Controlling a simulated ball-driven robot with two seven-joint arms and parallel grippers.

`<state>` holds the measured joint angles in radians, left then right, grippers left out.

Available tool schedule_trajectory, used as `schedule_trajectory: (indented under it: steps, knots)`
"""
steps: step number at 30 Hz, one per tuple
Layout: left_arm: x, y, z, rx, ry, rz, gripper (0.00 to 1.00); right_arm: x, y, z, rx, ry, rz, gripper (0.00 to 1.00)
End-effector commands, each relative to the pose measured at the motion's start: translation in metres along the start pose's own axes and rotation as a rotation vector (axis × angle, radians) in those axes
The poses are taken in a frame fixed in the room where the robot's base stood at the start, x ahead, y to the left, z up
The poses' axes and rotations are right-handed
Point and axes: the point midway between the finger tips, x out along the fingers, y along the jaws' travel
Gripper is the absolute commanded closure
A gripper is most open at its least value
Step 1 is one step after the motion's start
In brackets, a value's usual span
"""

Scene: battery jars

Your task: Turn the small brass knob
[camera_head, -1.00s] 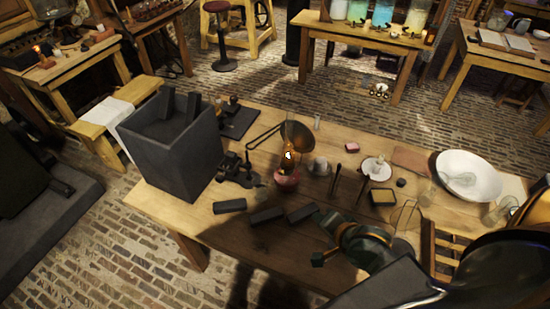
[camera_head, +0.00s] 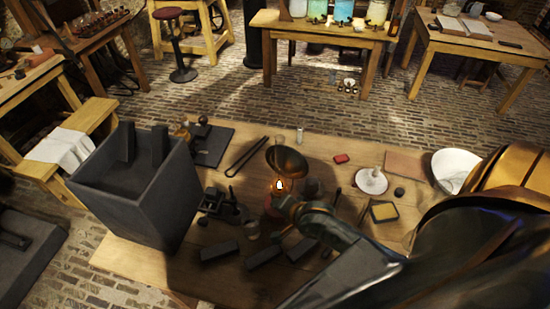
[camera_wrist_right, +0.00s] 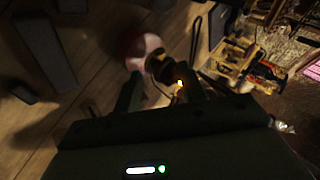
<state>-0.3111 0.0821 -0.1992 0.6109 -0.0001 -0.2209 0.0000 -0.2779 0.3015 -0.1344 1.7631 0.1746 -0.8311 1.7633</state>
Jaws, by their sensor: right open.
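A lit oil lamp stands on the workbench, with its small flame (camera_head: 280,185) glowing below a round copper reflector (camera_head: 287,160). In the right wrist view its pinkish reservoir (camera_wrist_right: 133,43) and flame (camera_wrist_right: 180,82) show near my fingers. The small brass knob cannot be made out; the burner area is dark and partly hidden. My right gripper (camera_head: 285,208) reaches in from the right, close to the lamp. In the right wrist view its two fingers (camera_wrist_right: 160,95) are apart on either side of the burner area; contact cannot be told. My left gripper is not in view.
A tall dark box (camera_head: 150,200) stands at the bench's left. Dark blocks (camera_head: 219,250) lie in front of the lamp. A black instrument (camera_head: 222,205) is left of it. A white saucer (camera_head: 371,182) and white bowl (camera_head: 452,165) are to the right.

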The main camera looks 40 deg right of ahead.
Motion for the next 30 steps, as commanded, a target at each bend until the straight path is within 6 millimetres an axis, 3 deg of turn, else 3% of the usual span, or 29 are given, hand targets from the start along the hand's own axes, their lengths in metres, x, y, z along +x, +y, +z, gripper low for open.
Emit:
schedule_trajectory:
  steps: [3, 9, 21, 25, 26, 30]
  knots:
    - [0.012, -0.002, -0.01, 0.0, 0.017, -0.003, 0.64, 0.03, 0.002, 0.0, -0.003, 0.002, 0.0, 0.59]
    - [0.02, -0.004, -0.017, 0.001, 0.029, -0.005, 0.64, 0.058, 0.002, 0.0, -0.003, 0.001, 0.002, 0.59]
    - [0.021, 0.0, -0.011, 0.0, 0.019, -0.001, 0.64, 0.065, 0.0, 0.0, -0.001, 0.0, 0.0, 0.59]
    - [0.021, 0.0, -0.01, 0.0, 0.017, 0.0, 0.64, 0.065, 0.0, 0.0, -0.001, 0.0, 0.001, 0.95]
    - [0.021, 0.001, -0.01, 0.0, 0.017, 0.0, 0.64, 0.065, 0.0, 0.0, -0.001, 0.0, 0.001, 1.0]
    - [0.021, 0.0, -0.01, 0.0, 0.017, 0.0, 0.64, 0.065, 0.0, 0.0, -0.001, 0.0, 0.002, 1.0]
